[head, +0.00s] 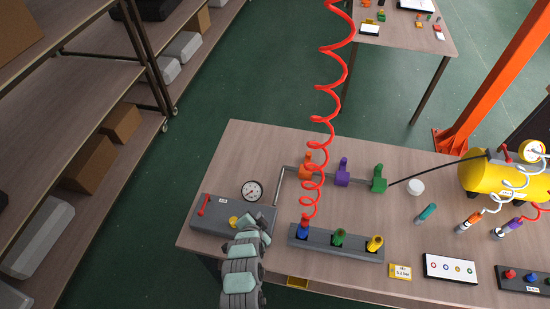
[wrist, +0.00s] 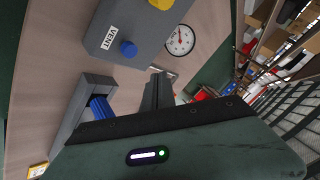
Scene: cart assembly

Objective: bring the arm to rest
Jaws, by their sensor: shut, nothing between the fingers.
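My arm reaches in from the bottom of the head view, its end over the front right corner of the grey vent box (head: 215,215). In the wrist view my gripper (wrist: 160,82) shows as dark fingers held together, with nothing between them. I cannot tell the exact gap between fingers and box. In the head view the fingers are mostly hidden by the arm.
Right of my arm is a dark block (head: 335,247) with blue, green and yellow plugs; a red coiled hose (head: 328,120) hangs to it. A pressure gauge (head: 252,190) stands behind the vent box. A yellow tank (head: 490,178) is at the right. Shelves (head: 75,110) line the left.

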